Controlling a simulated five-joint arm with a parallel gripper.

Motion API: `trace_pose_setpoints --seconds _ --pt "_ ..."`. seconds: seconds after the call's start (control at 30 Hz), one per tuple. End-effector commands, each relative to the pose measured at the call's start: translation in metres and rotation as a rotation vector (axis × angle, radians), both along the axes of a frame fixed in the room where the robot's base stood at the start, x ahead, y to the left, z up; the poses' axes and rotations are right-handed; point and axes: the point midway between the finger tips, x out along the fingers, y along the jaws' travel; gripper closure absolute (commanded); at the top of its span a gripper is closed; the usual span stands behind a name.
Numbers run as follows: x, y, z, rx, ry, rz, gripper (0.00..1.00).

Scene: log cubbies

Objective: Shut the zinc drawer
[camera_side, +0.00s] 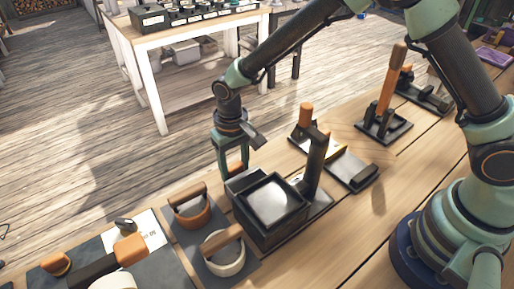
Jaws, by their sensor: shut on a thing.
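A dark box with a pale, shiny top panel (271,201) stands on the wooden bench in the middle. A dark grey drawer (243,181) sticks out from its far left side; I take this as the zinc drawer. The fingertips and the exact place of contact are small and partly hidden by the drawer's edge.
A dark upright post (314,161) stands right behind the box. Two ring-shaped pieces with wooden bars, one brown (192,217) and one cream (224,262), lie close on the left. A wooden-handled lever (391,85) stands farther right. Bare bench shows at the lower right.

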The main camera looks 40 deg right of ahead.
Motion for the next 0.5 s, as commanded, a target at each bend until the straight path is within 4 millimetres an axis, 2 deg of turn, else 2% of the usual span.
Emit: trace_pose_setpoints --seconds 0.13,0.4,0.5 --pt "-0.010 0.000 0.001 -0.001 0.002 0.000 1.00" --pt "-0.043 0.001 0.001 -0.001 0.001 0.000 1.00" --pt "-0.049 0.000 0.001 -0.001 0.002 0.000 1.00"
